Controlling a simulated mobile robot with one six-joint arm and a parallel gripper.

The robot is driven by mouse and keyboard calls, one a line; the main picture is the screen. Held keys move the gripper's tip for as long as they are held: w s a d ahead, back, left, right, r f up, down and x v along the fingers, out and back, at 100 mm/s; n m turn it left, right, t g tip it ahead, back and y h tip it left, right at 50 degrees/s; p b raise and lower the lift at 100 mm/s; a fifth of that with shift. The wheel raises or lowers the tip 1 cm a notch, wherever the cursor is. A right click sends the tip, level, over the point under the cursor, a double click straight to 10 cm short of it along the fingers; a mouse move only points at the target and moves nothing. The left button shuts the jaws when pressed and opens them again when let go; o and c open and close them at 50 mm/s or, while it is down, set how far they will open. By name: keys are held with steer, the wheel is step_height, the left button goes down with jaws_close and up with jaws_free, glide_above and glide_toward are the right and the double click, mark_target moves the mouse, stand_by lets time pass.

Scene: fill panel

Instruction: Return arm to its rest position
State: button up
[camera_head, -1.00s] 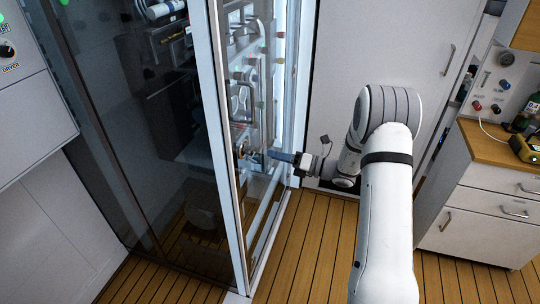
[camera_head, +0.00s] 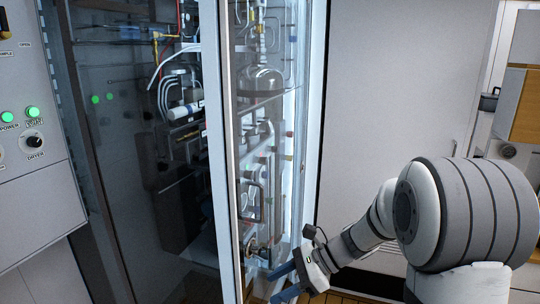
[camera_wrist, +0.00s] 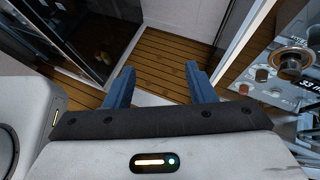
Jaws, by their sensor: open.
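My arm shows at the right of the head view, large and close to the camera. My gripper (camera_head: 284,284) is low in the head view, beside the lower part of the lit cabinet panel (camera_head: 262,190). In the wrist view my gripper (camera_wrist: 160,88) has two blue fingers spread well apart. Nothing is between them but the view of the floor. The gripper is open and empty.
A dark glass cabinet (camera_head: 130,140) stands left of the lit panel. A control box (camera_head: 30,150) with green lights is at far left. A panel with knobs (camera_wrist: 285,75) is close on the right in the wrist view. The wooden floor (camera_wrist: 165,52) looks clear there.

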steer(key=s+d+r+n+t+h, duration=0.1)
steer(key=s+d+n+t+h, duration=0.1)
steer(key=s+d+n+h, duration=0.3)
steer(key=s+d+r+n+t+h, duration=0.2)
steer(key=s+d+n+h, duration=0.4)
steer(key=s+n, duration=0.5)
steer(key=shift+d+r+n+h, duration=0.3)
steer(key=shift+d, duration=0.55)
steer(key=shift+s, duration=0.1)
